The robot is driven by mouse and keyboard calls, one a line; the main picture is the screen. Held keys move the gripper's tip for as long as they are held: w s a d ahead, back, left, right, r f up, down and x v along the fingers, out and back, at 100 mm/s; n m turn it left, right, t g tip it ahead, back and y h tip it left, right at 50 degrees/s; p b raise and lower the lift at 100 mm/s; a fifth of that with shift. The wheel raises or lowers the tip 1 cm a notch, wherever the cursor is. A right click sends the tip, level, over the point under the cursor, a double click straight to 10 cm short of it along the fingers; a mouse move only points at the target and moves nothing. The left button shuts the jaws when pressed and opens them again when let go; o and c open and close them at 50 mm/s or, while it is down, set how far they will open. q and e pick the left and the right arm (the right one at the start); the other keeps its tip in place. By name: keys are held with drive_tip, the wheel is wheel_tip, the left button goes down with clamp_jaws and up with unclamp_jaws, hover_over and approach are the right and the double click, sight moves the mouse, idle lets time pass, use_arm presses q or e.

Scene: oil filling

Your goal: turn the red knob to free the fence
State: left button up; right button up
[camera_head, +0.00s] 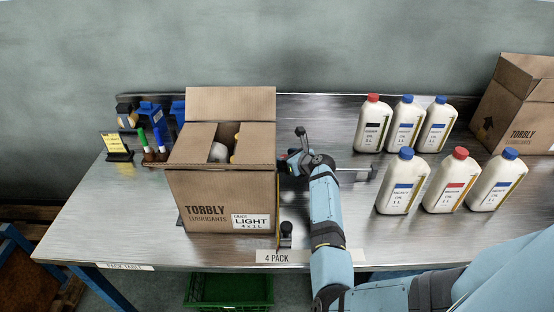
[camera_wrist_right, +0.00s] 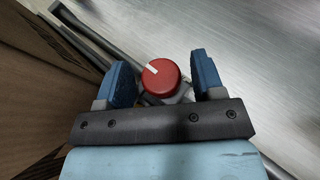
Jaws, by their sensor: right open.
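The red knob (camera_wrist_right: 160,76) shows in the right wrist view between the two blue fingers, with a white mark on its top. My right gripper (camera_wrist_right: 165,75) is open around the knob; I cannot tell whether the fingers touch it. In the head view my right gripper (camera_head: 295,160) is at the right side of the open carton (camera_head: 228,185), and the knob is mostly hidden there. A dark metal bar of the fence (camera_wrist_right: 88,34) runs along the carton's side in the wrist view. My left gripper is not in view.
Several white oil bottles (camera_head: 402,182) stand at the right of the metal table (camera_head: 110,220). Another carton (camera_head: 520,105) is at the far right. A green crate (camera_head: 228,290) is below the front edge.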

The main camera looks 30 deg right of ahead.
drive_tip(key=shift+w, duration=0.1)
drive_tip(key=c, duration=0.9)
drive_tip(key=shift+o, duration=0.2)
